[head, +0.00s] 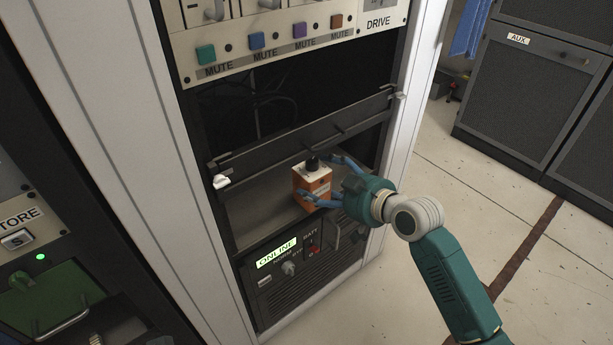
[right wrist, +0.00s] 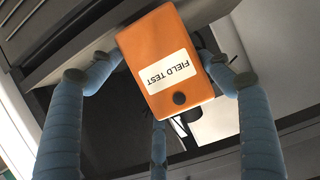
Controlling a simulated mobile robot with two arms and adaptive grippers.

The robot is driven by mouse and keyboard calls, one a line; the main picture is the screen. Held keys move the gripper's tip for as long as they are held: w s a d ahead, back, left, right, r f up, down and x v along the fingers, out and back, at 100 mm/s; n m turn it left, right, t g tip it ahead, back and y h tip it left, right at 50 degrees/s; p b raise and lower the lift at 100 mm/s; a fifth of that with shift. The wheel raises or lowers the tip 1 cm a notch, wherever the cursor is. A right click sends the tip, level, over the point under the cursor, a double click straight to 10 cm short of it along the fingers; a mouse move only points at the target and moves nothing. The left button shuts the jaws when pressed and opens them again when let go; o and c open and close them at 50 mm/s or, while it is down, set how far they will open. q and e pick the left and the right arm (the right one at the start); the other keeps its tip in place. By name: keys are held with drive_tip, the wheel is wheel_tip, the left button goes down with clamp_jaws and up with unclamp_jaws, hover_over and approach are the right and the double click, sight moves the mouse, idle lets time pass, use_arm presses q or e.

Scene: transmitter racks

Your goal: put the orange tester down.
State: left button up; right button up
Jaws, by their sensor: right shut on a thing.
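The orange tester (head: 312,186) is a small box with a pale top and a black knob. It is upright over the pull-out shelf (head: 258,208) of the middle rack, towards the shelf's right side. My right gripper (head: 329,182) reaches in from the right, its blue fingers shut around the tester. In the right wrist view the tester (right wrist: 163,60) shows its "FIELD TEST" label between the fingers. I cannot tell whether its underside touches the shelf. My left gripper is not in view.
A black bar (head: 305,135) with handles crosses the rack above the shelf. Below is a panel with a lit "ONLINE" sign (head: 276,253), a knob and switches. A mute-button panel (head: 290,42) sits above. The left part of the shelf is bare.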

drive_tip(key=shift+w+a+r, duration=0.15)
drive_tip(key=shift+w+a, duration=0.65)
drive_tip(key=shift+w, duration=0.3)
drive_tip(key=shift+w+a+b, duration=0.45)
drive_tip(key=shift+w+a, duration=0.4)
drive_tip(key=shift+w, duration=0.25)
drive_tip(key=shift+w+a+f+b, duration=0.1)
drive_tip(key=shift+w+f+b, duration=0.05)
drive_tip(key=shift+f, duration=0.25)
drive_tip(key=shift+w+a+f+b, duration=0.1)
drive_tip(key=shift+w+f+b, duration=0.05)
drive_tip(key=shift+f, duration=0.25)
drive_tip(key=shift+d, duration=0.1)
drive_tip(key=o, duration=1.5)
drive_tip(key=shift+s+f, duration=0.1)
drive_tip(key=shift+f, duration=0.05)
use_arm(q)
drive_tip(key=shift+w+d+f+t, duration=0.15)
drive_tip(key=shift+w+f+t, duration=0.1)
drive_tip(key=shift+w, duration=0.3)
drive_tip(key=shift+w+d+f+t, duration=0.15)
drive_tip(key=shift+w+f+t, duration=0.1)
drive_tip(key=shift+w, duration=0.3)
